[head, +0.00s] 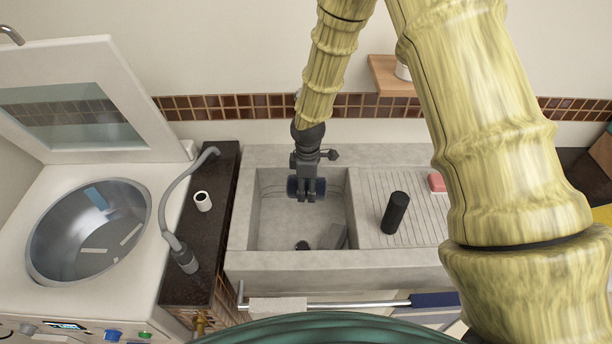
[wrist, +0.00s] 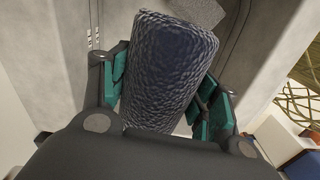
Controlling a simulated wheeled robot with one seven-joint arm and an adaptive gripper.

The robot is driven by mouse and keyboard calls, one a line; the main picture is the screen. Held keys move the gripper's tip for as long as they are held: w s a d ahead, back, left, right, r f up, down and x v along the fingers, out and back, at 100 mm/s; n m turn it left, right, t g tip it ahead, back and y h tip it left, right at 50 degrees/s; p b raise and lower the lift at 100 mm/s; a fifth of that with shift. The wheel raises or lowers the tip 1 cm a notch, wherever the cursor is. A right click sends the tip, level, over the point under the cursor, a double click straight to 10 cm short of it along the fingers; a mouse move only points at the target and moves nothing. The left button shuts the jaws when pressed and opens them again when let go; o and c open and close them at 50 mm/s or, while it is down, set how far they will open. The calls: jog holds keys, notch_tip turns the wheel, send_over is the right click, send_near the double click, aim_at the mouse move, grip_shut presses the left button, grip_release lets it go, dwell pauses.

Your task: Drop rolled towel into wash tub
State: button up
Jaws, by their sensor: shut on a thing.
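The rolled towel (wrist: 170,70) is a dark blue-grey textured roll. In the wrist view my gripper (wrist: 165,95) is shut on it, with teal pads on both sides. In the head view my gripper (head: 307,188) hangs over the stone sink basin (head: 270,225) with the towel (head: 318,187), seen small and dark blue, between its fingers. The round metal wash tub (head: 65,255) is in the white machine at the left, its lid raised. Light strips and a bluish patch show inside the tub. It lies well to the left of my gripper.
A grey hose (head: 178,190) and a white cup (head: 203,201) are on the dark counter strip between tub and sink. The raised lid (head: 85,95) stands behind the tub. A black cylinder (head: 396,213) and a pink block (head: 437,183) are on the ribbed drainboard. A grey block (head: 333,237) lies in the basin.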

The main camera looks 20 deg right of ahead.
notch_tip(320, 180, down, 6)
jog(key=b, duration=0.4)
dwell(0.4)
jog(key=o, duration=1.1)
jog(key=shift+r, duration=0.1)
jog(key=shift+r, duration=3.65)
